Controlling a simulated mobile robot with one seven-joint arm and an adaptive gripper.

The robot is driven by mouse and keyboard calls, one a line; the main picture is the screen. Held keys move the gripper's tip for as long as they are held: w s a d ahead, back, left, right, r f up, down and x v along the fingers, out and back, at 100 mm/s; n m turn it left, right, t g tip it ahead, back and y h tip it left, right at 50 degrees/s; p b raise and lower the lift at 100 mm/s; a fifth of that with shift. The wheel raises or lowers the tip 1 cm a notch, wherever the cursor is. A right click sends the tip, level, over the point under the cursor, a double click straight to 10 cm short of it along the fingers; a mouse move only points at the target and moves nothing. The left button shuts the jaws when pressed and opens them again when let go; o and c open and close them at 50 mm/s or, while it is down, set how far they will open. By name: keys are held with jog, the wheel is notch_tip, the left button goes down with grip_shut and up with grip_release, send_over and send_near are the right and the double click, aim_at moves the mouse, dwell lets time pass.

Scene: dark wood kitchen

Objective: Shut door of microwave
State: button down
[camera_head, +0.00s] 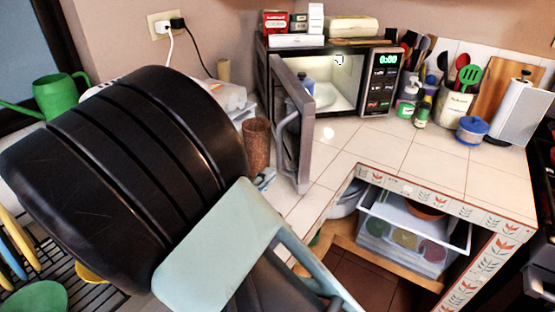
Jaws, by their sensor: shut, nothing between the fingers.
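The microwave (384,78) stands at the back of the tiled counter, with a green 0:00 on its panel. Its door (303,130) is wide open, hinged on the left and swung out toward me. The door handle (283,140) is on the door's left-facing side. The lit inside shows a pale plate (325,95) and a blue-topped item (308,86), partly behind the door. My gripper is not in view. A large black part of my arm fills the left and hides the counter there.
A brown cup (257,146) stands left of the door, close to it. Boxes (295,40) lie on top of the microwave. Tiles in front of the microwave are clear.

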aim_at(296, 150)
jog(key=x, duration=0.9)
jog(key=shift+w+d+p, duration=0.1)
jog(key=shift+d+p, duration=0.1)
jog(key=shift+p, duration=0.15)
jog(key=shift+d, duration=0.2)
